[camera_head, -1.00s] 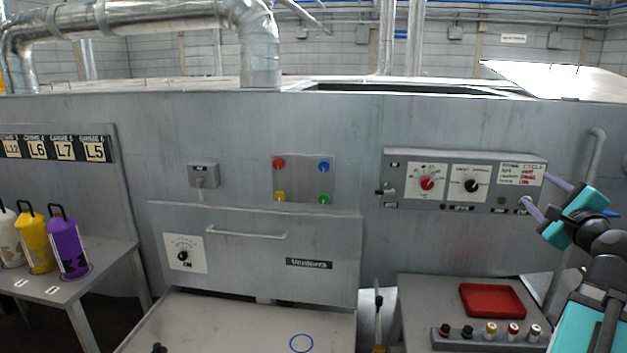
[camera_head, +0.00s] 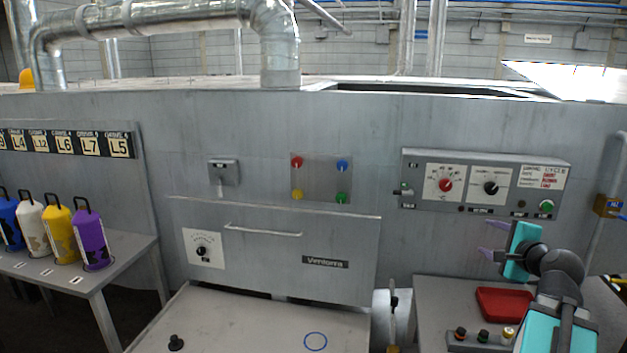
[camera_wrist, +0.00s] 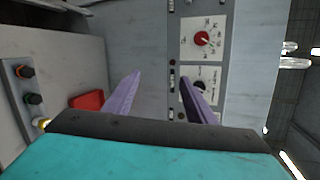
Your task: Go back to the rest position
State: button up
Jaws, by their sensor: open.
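My gripper (camera_head: 487,238) is at the right of the head view, in front of the grey machine wall and below the control panel (camera_head: 412,194). Its two purple fingers are spread apart and point left, with nothing between them. In the wrist view my gripper (camera_wrist: 158,88) also shows open and empty, with the panel's red knob (camera_wrist: 201,38) beyond it. My arm hides part of the side table.
A red tray (camera_head: 503,304) and a button box (camera_head: 478,340) are on the right side table beneath my arm. A grey bench (camera_head: 250,325) with a blue ring stands in the middle. Coloured canisters (camera_head: 92,240) stand on the left table. A pipe (camera_head: 597,170) rises at right.

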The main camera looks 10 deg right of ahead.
jog(key=w+a+f+n+g+y, duration=0.2)
jog(key=w+a+f+n+g, duration=0.15)
jog(key=a+f, duration=0.65)
jog(key=w+a+f+n+g+y, duration=0.25)
jog(key=a+f+n, duration=0.25)
jog(key=a+f, duration=0.5)
jog(key=s+a+f+n+g, duration=0.3)
jog(key=a+f+n, duration=0.2)
jog(key=a+f, duration=0.45)
jog(key=s+a+f+n+g, duration=0.3)
jog(key=a+f+n, duration=0.3)
jog(key=f, duration=0.6)
jog(key=s+a+f+n+g+h, duration=0.2)
jog(key=s+a+f+n, duration=0.1)
jog(key=s+a+f, duration=0.4)
jog(key=s+f+g+b, duration=0.5)
jog(key=s+f+b, duration=0.5)
jog(key=s+f, duration=1.5)
notch_tip(320, 180, down, 4)
jog(key=shift+d+f+g, duration=0.1)
jog(key=shift+d+g, duration=0.3)
